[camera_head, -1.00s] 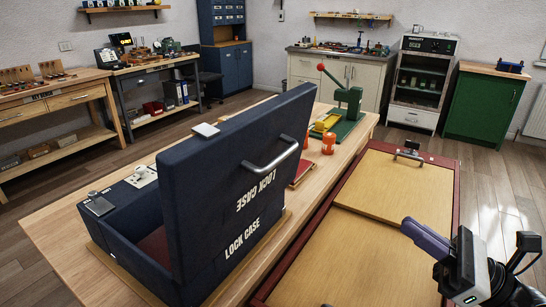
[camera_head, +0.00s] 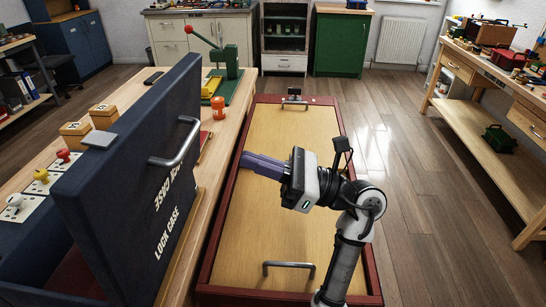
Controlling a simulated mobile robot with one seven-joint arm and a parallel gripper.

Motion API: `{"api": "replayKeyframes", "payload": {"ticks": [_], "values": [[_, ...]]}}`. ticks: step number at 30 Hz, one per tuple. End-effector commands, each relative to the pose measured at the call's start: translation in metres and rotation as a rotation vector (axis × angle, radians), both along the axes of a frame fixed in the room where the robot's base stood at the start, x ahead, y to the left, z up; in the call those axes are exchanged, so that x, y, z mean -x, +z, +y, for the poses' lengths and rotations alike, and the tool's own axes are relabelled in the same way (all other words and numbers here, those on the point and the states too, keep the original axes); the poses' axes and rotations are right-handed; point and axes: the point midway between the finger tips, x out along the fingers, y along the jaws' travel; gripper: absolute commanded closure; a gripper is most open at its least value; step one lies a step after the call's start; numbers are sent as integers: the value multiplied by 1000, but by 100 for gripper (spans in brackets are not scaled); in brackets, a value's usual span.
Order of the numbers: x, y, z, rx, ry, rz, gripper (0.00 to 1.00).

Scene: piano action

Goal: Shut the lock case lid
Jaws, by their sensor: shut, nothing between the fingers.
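The dark blue lock case (camera_head: 30,240) stands on the wooden bench at the left of the head view. Its lid (camera_head: 125,180) is raised nearly upright, with a metal handle (camera_head: 177,146) and white lettering on the face toward me. My gripper (camera_head: 243,160) has purple fingers, shut and empty. It points left toward the lid, to the right of the handle and apart from it, above the red-framed wooden panel. Most of the case's inside is hidden by the lid.
The red-framed panel (camera_head: 292,228) has a handle (camera_head: 290,265) at its near end. An orange container (camera_head: 218,107) and a green press with a red-knobbed lever (camera_head: 226,62) stand farther along the bench. Small wooden boxes (camera_head: 103,115) show behind the lid. Open floor (camera_head: 410,180) lies right.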

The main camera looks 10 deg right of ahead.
Motion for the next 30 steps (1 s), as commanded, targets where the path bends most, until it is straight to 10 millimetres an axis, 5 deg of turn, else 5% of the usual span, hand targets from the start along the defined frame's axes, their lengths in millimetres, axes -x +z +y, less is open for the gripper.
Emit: {"api": "replayKeyframes", "payload": {"ticks": [12,30], "values": [[-21,29,64,-1,1,-1,100],[-24,31,72,7,-1,0,100]]}}
